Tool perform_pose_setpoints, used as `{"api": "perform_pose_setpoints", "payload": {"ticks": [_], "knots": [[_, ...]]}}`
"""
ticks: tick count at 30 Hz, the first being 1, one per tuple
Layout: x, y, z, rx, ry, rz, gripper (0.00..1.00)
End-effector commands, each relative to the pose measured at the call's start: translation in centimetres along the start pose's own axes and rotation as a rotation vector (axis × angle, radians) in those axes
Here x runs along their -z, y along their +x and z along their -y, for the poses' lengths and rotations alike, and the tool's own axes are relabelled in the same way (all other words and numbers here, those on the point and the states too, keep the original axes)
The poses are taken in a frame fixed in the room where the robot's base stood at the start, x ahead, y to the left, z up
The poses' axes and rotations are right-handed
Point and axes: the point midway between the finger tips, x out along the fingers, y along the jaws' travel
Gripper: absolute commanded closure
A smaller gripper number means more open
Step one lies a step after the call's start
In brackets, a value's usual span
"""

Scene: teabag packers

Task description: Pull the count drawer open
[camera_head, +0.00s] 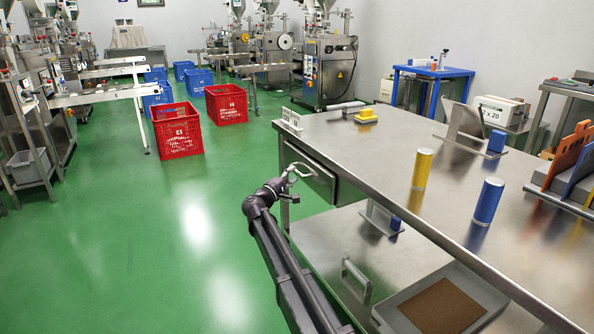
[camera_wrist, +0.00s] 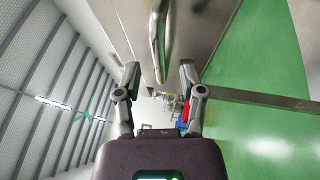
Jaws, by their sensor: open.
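The count drawer (camera_head: 318,184) is a steel front under the left end of the steel table (camera_head: 380,150). It looks shut, or nearly so. Its curved metal handle (camera_wrist: 157,45) shows in the wrist view, ahead of and between my fingers. My gripper (camera_head: 297,171) is in front of the drawer and hides part of it in the head view. In the wrist view my gripper (camera_wrist: 159,72) is open, with one finger to each side of the handle's line. I cannot tell whether either finger touches the handle.
A yellow cylinder (camera_head: 422,168) and a blue cylinder (camera_head: 487,200) stand on the table. A tray with brown contents (camera_head: 445,303) and a bar handle (camera_head: 356,277) are lower down.

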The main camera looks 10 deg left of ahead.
Motion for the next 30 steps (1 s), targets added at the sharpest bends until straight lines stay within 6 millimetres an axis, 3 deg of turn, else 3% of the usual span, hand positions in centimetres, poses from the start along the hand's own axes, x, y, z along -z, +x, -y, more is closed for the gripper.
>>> {"api": "perform_pose_setpoints", "payload": {"ticks": [7, 20, 25, 30], "knots": [[0.1, 2.3, -0.1, 0.000, 0.001, -0.001, 0.49], [0.1, 2.8, 0.0, 0.000, 0.001, -0.002, 0.49], [0.1, 2.8, 0.0, 0.000, 0.001, -0.002, 0.96], [0.1, 2.8, 0.0, 0.000, 0.000, -0.002, 1.00]]}}
